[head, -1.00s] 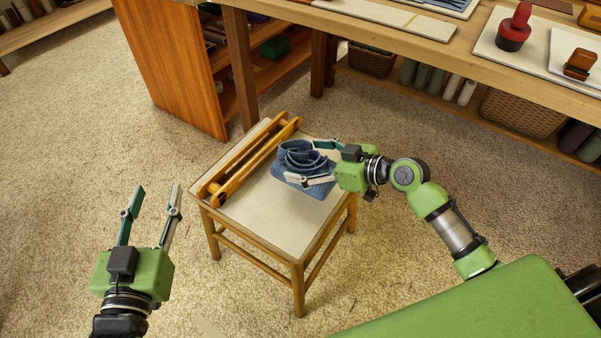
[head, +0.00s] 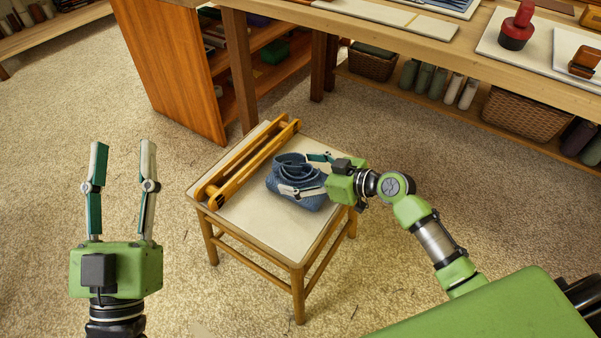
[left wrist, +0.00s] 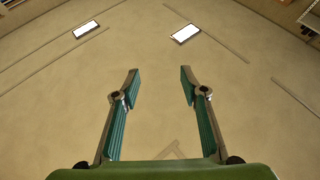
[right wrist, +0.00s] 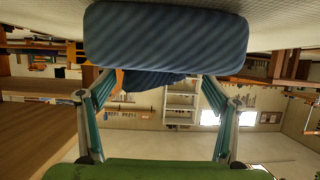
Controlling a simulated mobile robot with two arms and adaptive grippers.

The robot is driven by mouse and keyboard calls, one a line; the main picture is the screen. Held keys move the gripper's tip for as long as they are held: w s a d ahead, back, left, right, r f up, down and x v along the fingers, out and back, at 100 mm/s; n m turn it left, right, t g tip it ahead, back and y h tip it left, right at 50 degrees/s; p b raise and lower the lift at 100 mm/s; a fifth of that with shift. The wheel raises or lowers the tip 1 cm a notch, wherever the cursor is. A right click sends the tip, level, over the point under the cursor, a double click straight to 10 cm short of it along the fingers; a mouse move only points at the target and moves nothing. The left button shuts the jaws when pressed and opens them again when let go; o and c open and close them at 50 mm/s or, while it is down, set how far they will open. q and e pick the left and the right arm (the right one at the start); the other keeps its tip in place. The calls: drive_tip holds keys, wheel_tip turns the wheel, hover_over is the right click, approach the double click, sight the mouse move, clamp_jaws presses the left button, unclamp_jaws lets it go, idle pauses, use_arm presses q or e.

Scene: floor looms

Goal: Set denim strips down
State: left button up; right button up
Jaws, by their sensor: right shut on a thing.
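The denim strips (head: 296,181) form a blue coiled bundle over the pale top of a wooden stool (head: 262,224), right of its middle. My right gripper (head: 306,174) is shut on the bundle from the right, one finger on the far side and one on the near side. In the right wrist view, the ribbed bundle (right wrist: 165,38) lies across the top of the picture against or very close to the pale surface; I cannot tell whether it bears on it.
A yellow-orange wooden tool (head: 248,163) lies along the stool's left side, close to the bundle. A long workbench (head: 470,62) with baskets and rolls beneath stands behind. An orange-brown cabinet (head: 172,68) stands back left. Carpet around the stool is clear.

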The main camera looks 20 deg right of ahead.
drive_tip(key=o, duration=1.3)
use_arm(q)
drive_tip(key=shift+s+r, duration=0.15)
drive_tip(key=shift+r, duration=0.1)
